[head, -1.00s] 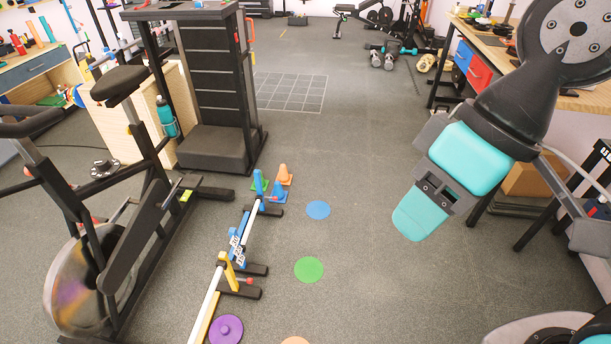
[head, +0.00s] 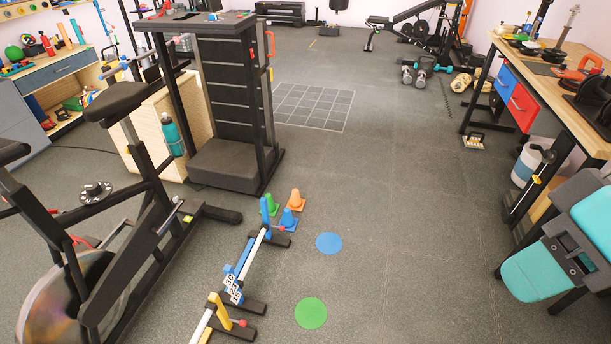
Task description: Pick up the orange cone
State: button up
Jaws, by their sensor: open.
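The orange cone (head: 297,200) stands upright on the grey floor, left of the picture's middle in the head view. A blue cone (head: 289,219) stands just in front of it and a green cone (head: 270,205) just to its left. My gripper (head: 538,275) is at the lower right of the head view, far to the right of the cones and nearer to me. I see its turquoise and dark grey parts, and nothing shows in it. The arm behind it is cut off by the right edge.
A low hurdle (head: 243,262) with white bars lies in front of the cones. A blue disc (head: 329,243) and a green disc (head: 311,313) lie flat on the floor. The middle floor is clear; a workbench stands right.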

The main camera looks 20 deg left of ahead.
aim_at(295, 202)
jog(key=z, duration=0.05)
jog(key=i, duration=3.9)
jog(key=u, duration=3)
